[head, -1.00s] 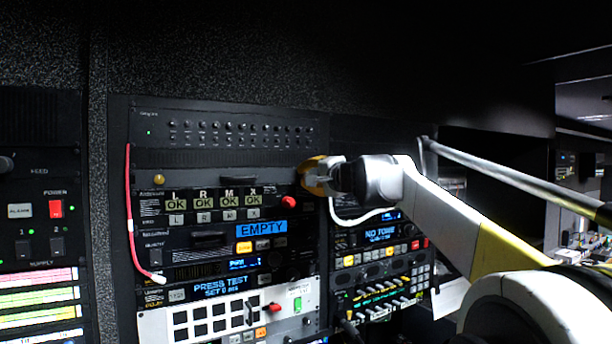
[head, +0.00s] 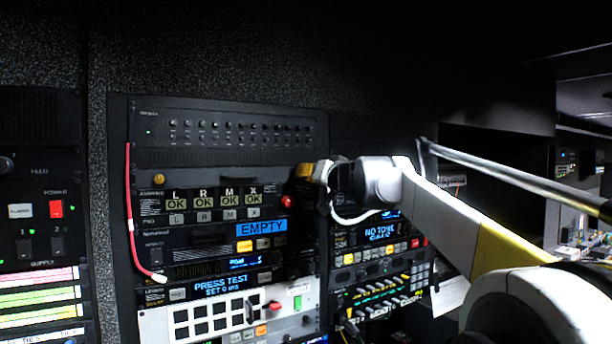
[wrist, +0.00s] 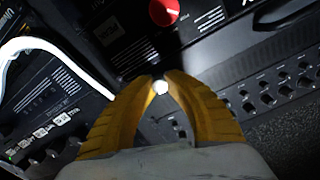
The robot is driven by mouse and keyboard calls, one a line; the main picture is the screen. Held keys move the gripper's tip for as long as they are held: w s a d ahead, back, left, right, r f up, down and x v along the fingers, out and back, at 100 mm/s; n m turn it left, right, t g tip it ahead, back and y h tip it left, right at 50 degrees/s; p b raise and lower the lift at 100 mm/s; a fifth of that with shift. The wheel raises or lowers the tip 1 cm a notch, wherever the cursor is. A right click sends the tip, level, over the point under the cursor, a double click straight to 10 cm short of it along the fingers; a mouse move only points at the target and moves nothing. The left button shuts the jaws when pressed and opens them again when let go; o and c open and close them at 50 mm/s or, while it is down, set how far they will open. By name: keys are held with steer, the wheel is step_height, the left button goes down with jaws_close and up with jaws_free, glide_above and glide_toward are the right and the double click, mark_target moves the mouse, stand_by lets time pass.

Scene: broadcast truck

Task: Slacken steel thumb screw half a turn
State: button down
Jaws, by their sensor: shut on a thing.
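The steel thumb screw (wrist: 160,87) is a small, bright round head in the wrist view. My gripper (wrist: 161,80) is shut on it, with one yellow finger on each side of the head. There the gripper hides the screw. How far the screw is turned cannot be told.
A brass-coloured knob (head: 158,179) sits at the panel's left end. A red round button (head: 288,201) is just below my gripper, also in the wrist view (wrist: 163,12). A white cable (head: 352,218) loops close by; a red cable (head: 130,210) hangs at left.

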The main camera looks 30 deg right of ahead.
steer(key=n, duration=0.6)
stand_by(0.6)
steer(key=c, duration=1.3)
jaws_free()
steer(key=s, duration=1.2)
